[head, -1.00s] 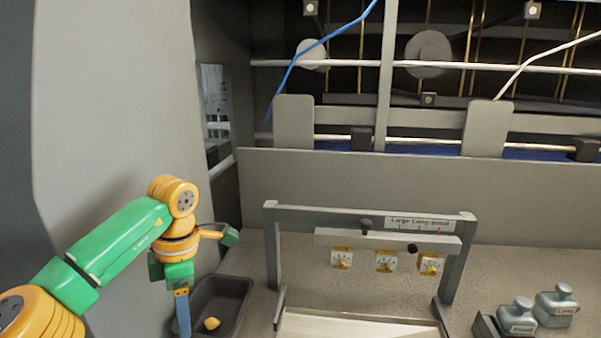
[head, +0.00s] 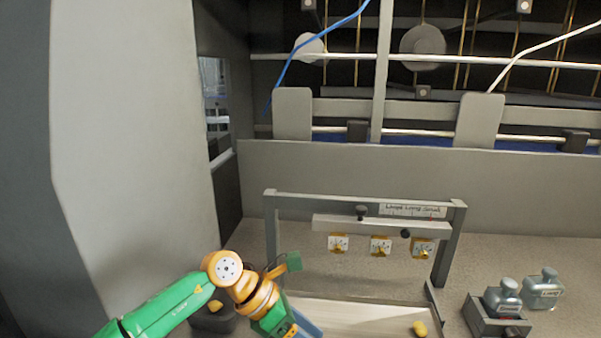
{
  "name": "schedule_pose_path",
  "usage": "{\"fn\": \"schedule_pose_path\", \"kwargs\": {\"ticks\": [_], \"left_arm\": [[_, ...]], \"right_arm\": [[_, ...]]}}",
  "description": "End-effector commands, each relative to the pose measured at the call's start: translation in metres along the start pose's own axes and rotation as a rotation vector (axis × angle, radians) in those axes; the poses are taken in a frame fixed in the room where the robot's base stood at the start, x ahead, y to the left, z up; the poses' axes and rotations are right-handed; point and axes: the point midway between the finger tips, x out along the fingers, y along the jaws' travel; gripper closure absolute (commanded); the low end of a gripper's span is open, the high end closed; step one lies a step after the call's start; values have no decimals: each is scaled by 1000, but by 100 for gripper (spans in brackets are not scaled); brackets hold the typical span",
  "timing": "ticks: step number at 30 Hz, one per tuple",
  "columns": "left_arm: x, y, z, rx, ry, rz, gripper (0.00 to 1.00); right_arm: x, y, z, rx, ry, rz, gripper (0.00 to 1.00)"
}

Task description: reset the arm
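My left arm comes in from the lower left in green and orange links. Its gripper (head: 303,325) hangs at the bottom edge, over the near left part of the pale tray (head: 350,312). A blue-grey finger shows, but the fingertips are cut off by the frame, so I cannot tell whether it is open or shut or holds anything. My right gripper is out of view.
A grey frame (head: 271,230) with several small dials spans the tray's far end. A yellow piece (head: 419,328) lies in the tray. Another yellow piece (head: 215,306) shows at the dark bin (head: 205,322), partly behind my arm. Labelled grey weights (head: 503,298) stand at right.

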Motion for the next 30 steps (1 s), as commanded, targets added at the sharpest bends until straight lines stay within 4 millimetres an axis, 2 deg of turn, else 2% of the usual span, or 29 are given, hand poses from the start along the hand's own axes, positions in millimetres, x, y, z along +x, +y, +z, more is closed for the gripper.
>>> {"fn": "schedule_pose_path", "kwargs": {"ticks": [1, 2, 3, 5, 6, 7, 8, 9, 11, 12, 14, 15, 16, 17, 18, 21, 24, 30], "left_arm": [[16, -20, 19, -37, -135, -75, 35], [23, -34, 37, -81, -251, -129, 35], [25, -54, 66, -175, -444, -217, 35], [4, -69, 108, -420, -787, -358, 35], [-22, -61, 122, -637, -1011, -437, 35], [-42, -46, 122, -823, -1167, -484, 35], [-60, -25, 112, -1022, -1311, -519, 35], [-77, 5, 85, -1297, -1477, -543, 35], [-85, 40, 31, -1662, -1649, -536, 35], [-82, 55, -9, -1887, -1729, -512, 35], [-72, 64, -66, -2185, -1809, -454, 35], [-64, 63, -100, -2356, -1841, -406, 35], [-58, 60, -122, -2469, -1854, -368, 35], [-52, 56, -143, 2488, 1802, 319, 35], [-44, 48, -168, 2449, 1694, 248, 35], [-28, 23, -218, 2358, 1476, 103, 35], [-15, -7, -256, 2275, 1297, -15, 35], [0, -73, -312, 2122, 1010, -217, 35]], "right_arm": [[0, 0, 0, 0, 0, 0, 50], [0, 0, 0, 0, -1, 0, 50], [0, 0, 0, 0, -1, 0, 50], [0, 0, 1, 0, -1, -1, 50], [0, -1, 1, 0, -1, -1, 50], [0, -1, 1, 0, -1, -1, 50], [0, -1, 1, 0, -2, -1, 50], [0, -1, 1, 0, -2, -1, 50], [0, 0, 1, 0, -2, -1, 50], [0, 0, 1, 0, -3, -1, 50], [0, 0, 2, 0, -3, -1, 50], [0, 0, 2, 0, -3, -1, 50], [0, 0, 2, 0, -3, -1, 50], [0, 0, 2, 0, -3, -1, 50], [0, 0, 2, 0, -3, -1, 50], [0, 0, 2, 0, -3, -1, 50], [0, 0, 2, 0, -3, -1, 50], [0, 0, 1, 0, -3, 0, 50]]}}
